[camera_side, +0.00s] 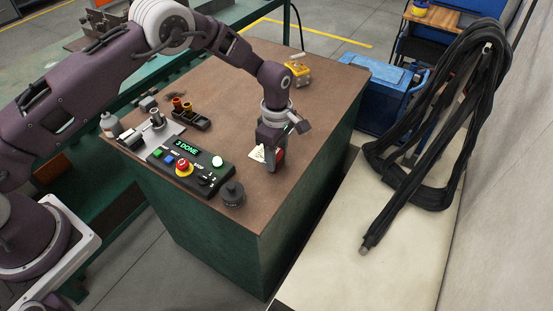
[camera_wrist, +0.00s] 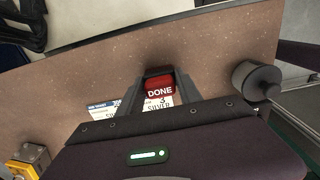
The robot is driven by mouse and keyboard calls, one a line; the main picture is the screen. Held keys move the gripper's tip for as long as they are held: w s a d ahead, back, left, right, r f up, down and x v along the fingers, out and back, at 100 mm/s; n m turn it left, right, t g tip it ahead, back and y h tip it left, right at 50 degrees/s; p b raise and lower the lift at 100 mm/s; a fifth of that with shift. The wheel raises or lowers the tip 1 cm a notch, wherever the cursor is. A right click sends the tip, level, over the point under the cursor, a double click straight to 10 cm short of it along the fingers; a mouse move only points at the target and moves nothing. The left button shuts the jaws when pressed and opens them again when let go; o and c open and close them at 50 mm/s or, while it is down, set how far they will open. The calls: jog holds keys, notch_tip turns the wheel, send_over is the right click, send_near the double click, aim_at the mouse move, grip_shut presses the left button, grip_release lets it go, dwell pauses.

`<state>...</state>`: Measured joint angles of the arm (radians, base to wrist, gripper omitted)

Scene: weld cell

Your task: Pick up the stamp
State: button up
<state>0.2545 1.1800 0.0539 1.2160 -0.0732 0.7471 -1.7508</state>
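The stamp (camera_wrist: 159,82) is a small red block with a dark top edge, between my gripper's fingertips in the wrist view. In the side view the red stamp (camera_side: 280,155) shows just right of my gripper (camera_side: 273,164), partly hidden by the finger. My gripper (camera_wrist: 160,80) has a finger against each side of the block, with no clear gap. The white word DONE shows on red just below the block. The fingers are low, close to the brown table top; whether the stamp touches the table cannot be seen.
A white card (camera_side: 257,153) lies left of my gripper. A black control box (camera_side: 190,166) with buttons reads "3 DONE". A dark round knob-like piece (camera_side: 232,193) stands at the table's front edge; it also shows in the wrist view (camera_wrist: 256,80). A yellow device (camera_side: 298,73) stands at the back.

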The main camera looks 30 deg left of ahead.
grip_shut()
jog(key=shift+r, duration=0.15)
notch_tip(320, 180, up, 10)
jog(key=shift+f, duration=0.1)
